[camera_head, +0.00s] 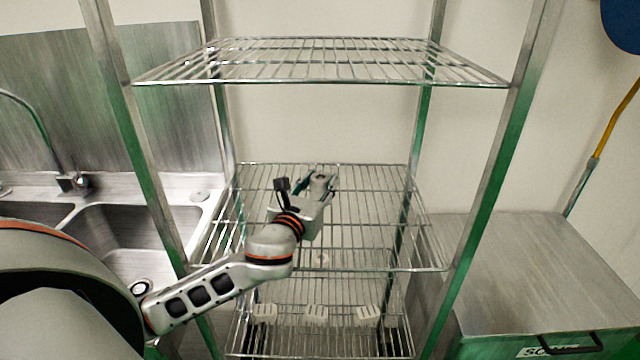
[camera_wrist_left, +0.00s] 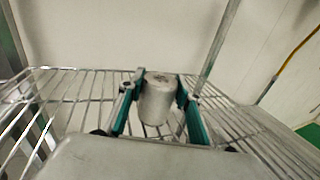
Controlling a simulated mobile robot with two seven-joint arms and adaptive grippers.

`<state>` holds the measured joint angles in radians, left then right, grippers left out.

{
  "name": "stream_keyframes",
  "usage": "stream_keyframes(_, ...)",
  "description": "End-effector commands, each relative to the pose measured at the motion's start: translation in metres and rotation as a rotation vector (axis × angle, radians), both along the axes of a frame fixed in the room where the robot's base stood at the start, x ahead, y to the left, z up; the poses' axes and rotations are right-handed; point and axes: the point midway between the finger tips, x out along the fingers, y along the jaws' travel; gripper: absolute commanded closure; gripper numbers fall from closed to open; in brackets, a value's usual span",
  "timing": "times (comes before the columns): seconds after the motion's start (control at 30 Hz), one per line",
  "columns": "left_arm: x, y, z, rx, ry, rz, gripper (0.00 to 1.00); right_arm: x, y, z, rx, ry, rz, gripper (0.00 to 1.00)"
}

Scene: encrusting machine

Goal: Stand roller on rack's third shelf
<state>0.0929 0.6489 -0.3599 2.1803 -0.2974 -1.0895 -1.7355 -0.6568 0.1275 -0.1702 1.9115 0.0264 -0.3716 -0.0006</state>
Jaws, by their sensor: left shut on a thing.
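The roller is a short grey metal cylinder (camera_wrist_left: 157,98) held upright between the green-lined fingers of my left gripper (camera_wrist_left: 160,100) in the left wrist view. In the head view the roller's top (camera_head: 320,180) shows between the fingertips of the left gripper (camera_head: 318,184), which is shut on it. The gripper reaches in over a wire shelf of the metal rack (camera_head: 350,236). I cannot tell whether the roller's base touches the wires. My right gripper is not in view.
An upper wire shelf (camera_head: 320,72) lies above my arm, and rack posts (camera_head: 487,180) stand on both sides. Several white items (camera_head: 316,314) sit on a lower shelf. A steel sink (camera_head: 130,232) is at left, a steel chest (camera_head: 540,265) at right. The shelf around the gripper is clear.

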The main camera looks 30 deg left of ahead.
Motion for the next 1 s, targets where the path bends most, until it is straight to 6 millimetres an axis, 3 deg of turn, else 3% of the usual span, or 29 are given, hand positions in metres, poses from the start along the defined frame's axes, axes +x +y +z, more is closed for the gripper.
stream_keyframes(0.47, -0.0001, 0.0001, -0.0096, 0.000, -0.002, 0.000, 0.91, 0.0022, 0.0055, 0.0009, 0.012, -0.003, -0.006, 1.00)
stream_keyframes(0.5, -0.0001, 0.0000, -0.0093, 0.000, -0.001, 0.000, 0.56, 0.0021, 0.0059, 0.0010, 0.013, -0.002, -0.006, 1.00)
stream_keyframes(0.53, -0.0001, 0.0000, -0.0092, 0.000, -0.001, 0.000, 0.49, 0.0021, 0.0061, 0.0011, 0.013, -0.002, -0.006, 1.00)
stream_keyframes(1.0, -0.0060, -0.0015, -0.0072, 0.000, 0.000, -0.002, 0.49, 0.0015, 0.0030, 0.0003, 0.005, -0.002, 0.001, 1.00)
